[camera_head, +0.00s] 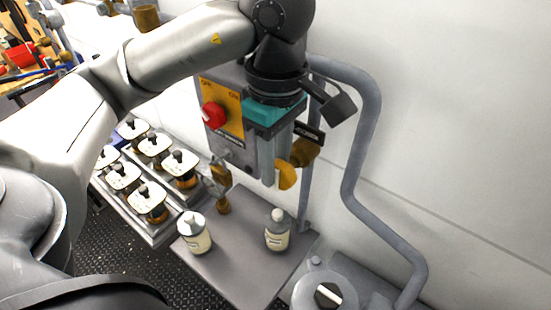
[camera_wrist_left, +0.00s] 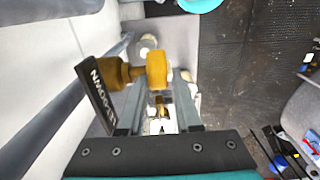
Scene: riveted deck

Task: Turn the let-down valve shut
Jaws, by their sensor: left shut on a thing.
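The let-down valve shows as a brass body (camera_head: 306,152) with a dark name plate (camera_head: 309,132) and a yellow-orange handle (camera_head: 288,177), right of the control box. In the left wrist view, the brass body (camera_wrist_left: 117,73) comes in from the left, the black plate (camera_wrist_left: 97,95) hangs beside it, and the rounded handle (camera_wrist_left: 157,69) sits at the fingertips. My left gripper (camera_head: 274,178) reaches down with its fingers on the handle; in the wrist view the fingers (camera_wrist_left: 157,82) stand on both sides of it. The fingers hide part of the handle. My right gripper is not in view.
A box with a red knob (camera_head: 213,115) on a yellow panel stands left of my gripper. Two bottles (camera_head: 195,233) (camera_head: 277,231) stand on a grey shelf (camera_head: 237,270) below. Several white-lidded jars (camera_head: 153,145) sit at left. A grey pipe (camera_head: 362,150) bends close by at right.

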